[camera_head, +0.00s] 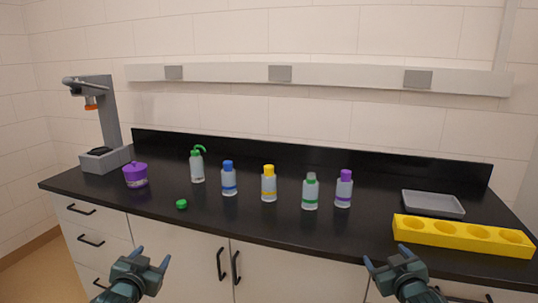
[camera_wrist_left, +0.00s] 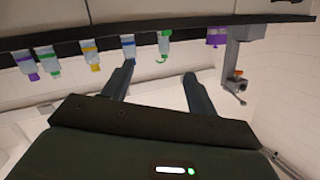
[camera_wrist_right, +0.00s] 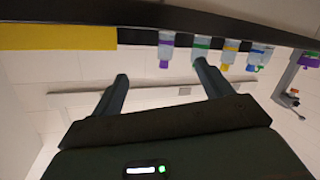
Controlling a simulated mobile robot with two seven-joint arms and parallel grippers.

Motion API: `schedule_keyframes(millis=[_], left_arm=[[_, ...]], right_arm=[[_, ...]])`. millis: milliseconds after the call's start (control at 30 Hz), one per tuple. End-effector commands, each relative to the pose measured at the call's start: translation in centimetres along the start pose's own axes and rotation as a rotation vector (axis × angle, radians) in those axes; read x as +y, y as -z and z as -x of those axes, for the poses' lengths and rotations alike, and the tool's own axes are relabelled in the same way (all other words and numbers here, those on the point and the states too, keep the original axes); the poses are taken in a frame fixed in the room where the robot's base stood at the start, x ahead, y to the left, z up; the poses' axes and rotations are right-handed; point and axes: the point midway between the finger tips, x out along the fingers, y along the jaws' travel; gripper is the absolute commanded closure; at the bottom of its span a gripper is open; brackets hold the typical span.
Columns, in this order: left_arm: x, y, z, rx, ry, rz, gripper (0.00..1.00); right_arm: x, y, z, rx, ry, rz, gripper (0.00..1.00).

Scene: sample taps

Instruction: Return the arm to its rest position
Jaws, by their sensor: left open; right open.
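My left gripper (camera_head: 150,262) is open and empty in front of the counter's front edge, at the lower left of the head view. Its two fingers show spread apart in the left wrist view (camera_wrist_left: 158,78). My right gripper (camera_head: 386,264) is also open and empty in front of the counter, at the lower right. Its fingers show spread in the right wrist view (camera_wrist_right: 160,80). Neither gripper touches anything in view.
A green cap (camera_head: 181,204), grey tray (camera_head: 432,203) and yellow rack (camera_head: 462,234) lie there.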

Motion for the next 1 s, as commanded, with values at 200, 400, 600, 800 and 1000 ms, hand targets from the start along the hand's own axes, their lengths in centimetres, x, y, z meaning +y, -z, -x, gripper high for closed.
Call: schedule_keyframes(millis=[200, 400, 600, 800, 1000], left_arm=[[9.5, -8.9, 8.5, -0.118, -0.149, 0.042, 0.42], [16.9, -14.5, 19.6, -0.241, -0.276, 0.129, 0.42], [20.4, -16.2, 27.5, -0.326, -0.339, 0.206, 0.42], [21.2, -16.4, 29.8, -0.352, -0.354, 0.231, 0.42], [21.2, -16.4, 29.8, -0.352, -0.354, 0.23, 0.42]], right_arm=[[-9.5, -8.9, 8.5, -0.12, 0.149, -0.043, 0.22], [-16.9, -14.6, 19.6, -0.243, 0.276, -0.129, 0.22], [-20.4, -16.2, 27.5, -0.328, 0.338, -0.207, 0.22], [-21.2, -16.4, 29.8, -0.355, 0.354, -0.231, 0.22], [-21.2, -16.4, 29.8, -0.355, 0.354, -0.231, 0.22]])
